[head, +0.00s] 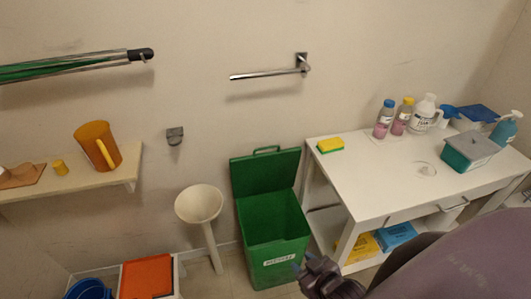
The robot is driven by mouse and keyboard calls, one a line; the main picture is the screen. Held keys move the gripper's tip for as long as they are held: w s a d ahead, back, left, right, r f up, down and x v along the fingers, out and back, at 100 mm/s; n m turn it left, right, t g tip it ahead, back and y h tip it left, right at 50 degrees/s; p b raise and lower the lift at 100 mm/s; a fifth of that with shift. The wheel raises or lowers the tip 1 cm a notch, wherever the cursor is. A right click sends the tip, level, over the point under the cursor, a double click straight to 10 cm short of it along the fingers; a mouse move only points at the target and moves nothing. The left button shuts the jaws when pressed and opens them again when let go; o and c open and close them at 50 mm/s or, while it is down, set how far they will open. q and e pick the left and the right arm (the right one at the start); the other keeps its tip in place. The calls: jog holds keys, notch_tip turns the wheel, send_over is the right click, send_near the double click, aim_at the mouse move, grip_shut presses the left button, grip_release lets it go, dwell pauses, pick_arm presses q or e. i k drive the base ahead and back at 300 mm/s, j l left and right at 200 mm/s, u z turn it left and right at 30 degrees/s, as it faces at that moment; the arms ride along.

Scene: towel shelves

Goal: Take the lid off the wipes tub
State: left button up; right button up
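A teal tub with a grey lid, which looks like the wipes tub (463,160), stands on the right part of the white table. Its grey lid (472,143) sits on top of it. My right gripper (303,265) is low in the picture, in front of the green bin and well to the left of the tub, touching neither tub nor lid. Its fingers are small and dark, and I cannot tell whether they are open or shut. My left gripper is not in view.
On the white table (375,190) stand several bottles (424,113), a yellow-green sponge (330,145), a small clear round item (427,169) and a blue pump bottle (506,128). An open-lidded green bin (270,235) stands left of it. The table's front middle is clear.

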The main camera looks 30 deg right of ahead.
aim_at(472, 144)
jog(key=z, duration=2.5)
jog(key=i+l+u, duration=0.15)
jog(key=u, duration=0.25)
jog(key=i+l+u, duration=0.15)
jog(key=u, duration=0.3)
jog(key=i+l+u, duration=0.25)
jog(key=l, duration=0.3)
jog(key=i+l+u, duration=0.1)
jog(key=l, duration=0.15)
jog(key=i+l, duration=0.15)
jog(key=l, duration=0.25)
jog(key=i+l+u, duration=0.1)
jog(key=l, duration=0.35)
jog(key=i+l, duration=0.15)
jog(key=l, duration=0.25)
jog(key=i+l+u, duration=0.1)
jog(key=l, duration=0.35)
